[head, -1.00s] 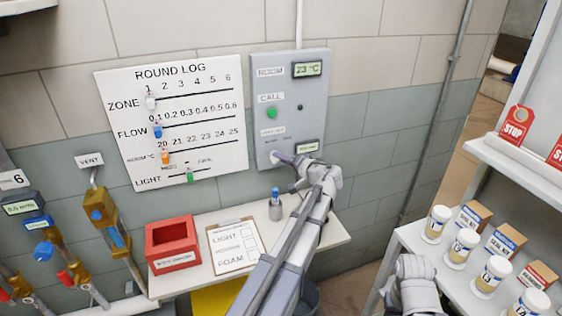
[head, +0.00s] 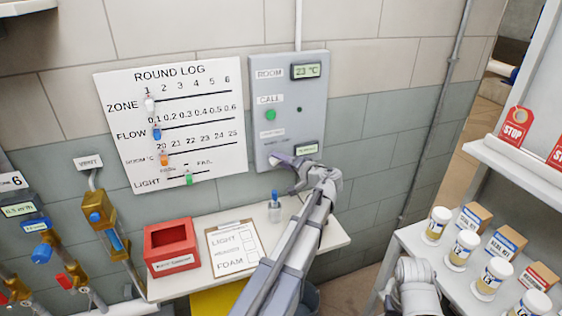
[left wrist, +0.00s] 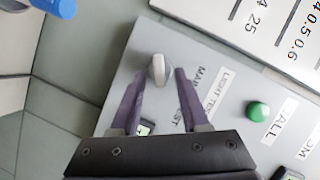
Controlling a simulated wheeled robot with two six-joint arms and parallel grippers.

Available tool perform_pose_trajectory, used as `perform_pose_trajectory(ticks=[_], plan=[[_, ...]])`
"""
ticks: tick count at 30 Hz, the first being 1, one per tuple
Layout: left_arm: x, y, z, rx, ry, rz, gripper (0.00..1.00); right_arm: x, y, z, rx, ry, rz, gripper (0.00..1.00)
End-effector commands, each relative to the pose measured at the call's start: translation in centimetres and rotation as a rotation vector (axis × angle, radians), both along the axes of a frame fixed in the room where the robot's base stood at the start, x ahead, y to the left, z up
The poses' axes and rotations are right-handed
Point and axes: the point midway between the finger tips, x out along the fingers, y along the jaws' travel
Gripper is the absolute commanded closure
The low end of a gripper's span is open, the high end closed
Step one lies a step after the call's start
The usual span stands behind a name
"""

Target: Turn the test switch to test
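The test switch is a light grey knob (left wrist: 157,70) on the grey wall panel (head: 315,130), next to a "LIGHT TEST" label with the words "MAIN" and "TEST" partly covered. My left gripper (left wrist: 161,62) has its two purple fingers open, one on each side of the knob, with small gaps visible. In the head view the left gripper (head: 278,160) is at the panel's lower left and hides most of the switch. My right arm shows at the bottom right of the head view, but its fingers do not show.
A green call button (head: 270,115) and a small display (head: 306,149) are on the panel. Below are a shelf (head: 330,234) with a red box (head: 170,262), a clipboard (head: 233,247) and a small bottle (head: 275,208). White shelves with jars (head: 463,248) stand at right.

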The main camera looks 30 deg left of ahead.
Motion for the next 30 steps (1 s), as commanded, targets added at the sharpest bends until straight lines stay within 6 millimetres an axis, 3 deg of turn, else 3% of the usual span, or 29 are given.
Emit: perform_pose_trajectory(ticks=[8, 21, 30], plan=[[-0.2, -0.6, 0.2, 0.001, -0.001, -0.002, 0.55, 0.0, 0.0, 0.2, 0.000, 0.000, 0.000, 0.50], [-2.4, -6.4, 1.4, 0.001, -0.001, -0.002, 0.55, 0.0, 0.0, 1.4, 0.000, 0.000, 0.000, 0.50], [-2.7, -7.2, 1.5, 0.001, 0.000, 0.000, 0.55, 0.0, 0.0, 1.4, 0.000, 0.000, 0.000, 0.50]])
